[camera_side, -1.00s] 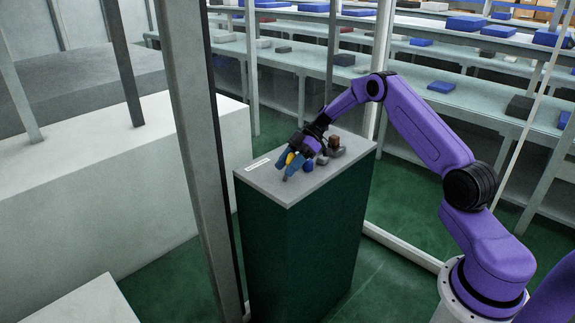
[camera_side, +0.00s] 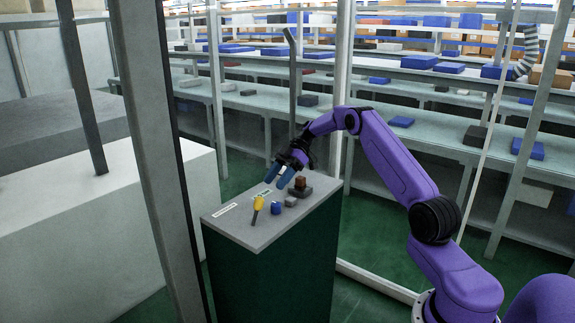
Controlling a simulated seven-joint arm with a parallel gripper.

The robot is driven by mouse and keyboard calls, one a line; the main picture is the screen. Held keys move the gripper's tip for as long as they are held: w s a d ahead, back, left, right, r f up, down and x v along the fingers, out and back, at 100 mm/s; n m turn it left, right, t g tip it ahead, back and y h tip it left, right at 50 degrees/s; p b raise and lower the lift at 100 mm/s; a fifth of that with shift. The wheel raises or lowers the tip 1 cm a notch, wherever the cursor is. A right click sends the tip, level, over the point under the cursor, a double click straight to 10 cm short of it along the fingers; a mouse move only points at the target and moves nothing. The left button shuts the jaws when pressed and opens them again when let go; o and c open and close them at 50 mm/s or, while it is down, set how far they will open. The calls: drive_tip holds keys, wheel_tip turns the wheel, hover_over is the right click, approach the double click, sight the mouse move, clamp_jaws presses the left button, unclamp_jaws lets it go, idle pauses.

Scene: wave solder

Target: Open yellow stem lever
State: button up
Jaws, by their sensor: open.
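The yellow stem lever (camera_side: 258,203) is on the top of the dark green pedestal (camera_side: 232,230), near its front left. It has a yellow head and a thin dull stem slanting down toward the front edge. My gripper (camera_side: 277,181) has blue fingers that are apart with nothing seen between them. It is above and to the right of the yellow lever in the picture, clear of it. I cannot tell its exact height over the pedestal top.
A blue knob (camera_side: 276,208), a small grey block (camera_side: 291,201) and a brown block on a dark base (camera_side: 300,184) stand right of the lever. A grey post (camera_side: 165,160) rises left of the pedestal. Shelves with boxes fill the background.

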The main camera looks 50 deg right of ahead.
drive_tip(key=shift+v, duration=3)
drive_tip(key=s+a+r+m+g+h, duration=0.1)
drive_tip(key=s+a+r+g+h, duration=0.15)
drive_tip(key=a, duration=0.85)
drive_tip(key=s+a+r+m+g+h, duration=0.1)
drive_tip(key=s+a, duration=0.2)
drive_tip(key=a, duration=0.7)
drive_tip(key=s+a+r+h, duration=0.1)
drive_tip(key=s+a+h, duration=0.2)
drive_tip(key=s+a, duration=0.8)
drive_tip(key=s+d+f+t+h, duration=0.1)
drive_tip(key=s+d, duration=0.1)
drive_tip(key=s, duration=1)
drive_tip(key=s+d+f+t+h, duration=0.1)
drive_tip(key=s+f+h, duration=0.1)
drive_tip(key=s, duration=1)
drive_tip(key=shift+d+f, duration=0.15)
drive_tip(key=shift+d, duration=0.2)
